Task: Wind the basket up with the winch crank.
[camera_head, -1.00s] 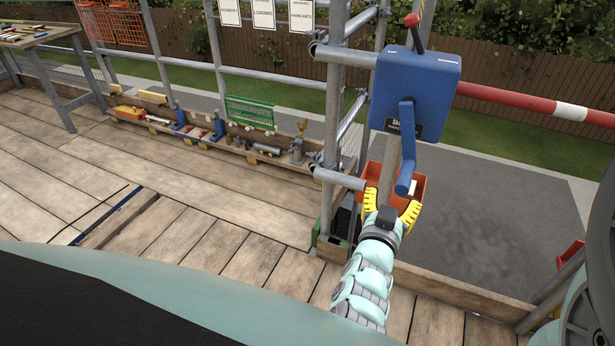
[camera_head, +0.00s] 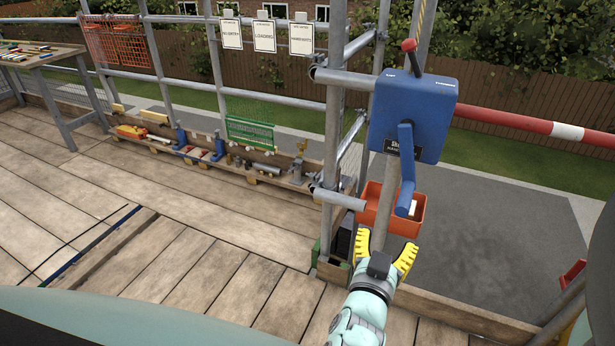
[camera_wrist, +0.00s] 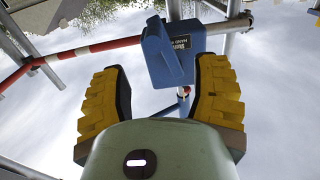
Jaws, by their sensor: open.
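The blue winch box (camera_head: 413,110) is fixed on a grey upright pole in the head view. Its blue crank arm (camera_head: 406,165) hangs down the front, with a white grip (camera_head: 412,208) at its lower end. A red-knobbed lever (camera_head: 411,55) stands on top. The orange basket (camera_head: 408,222) hangs low behind the pole, below the winch. My gripper (camera_head: 386,252) is open and empty, below the crank and apart from it. In the wrist view, the winch box (camera_wrist: 184,50) shows beyond and between my spread yellow fingers (camera_wrist: 160,105).
A red-and-white bar (camera_head: 530,124) runs right from the winch. Scaffold poles (camera_head: 333,130) stand to the left. A low toe board (camera_head: 470,314) edges the deck. Several tools lie along the left board, and a table (camera_head: 40,55) stands far left.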

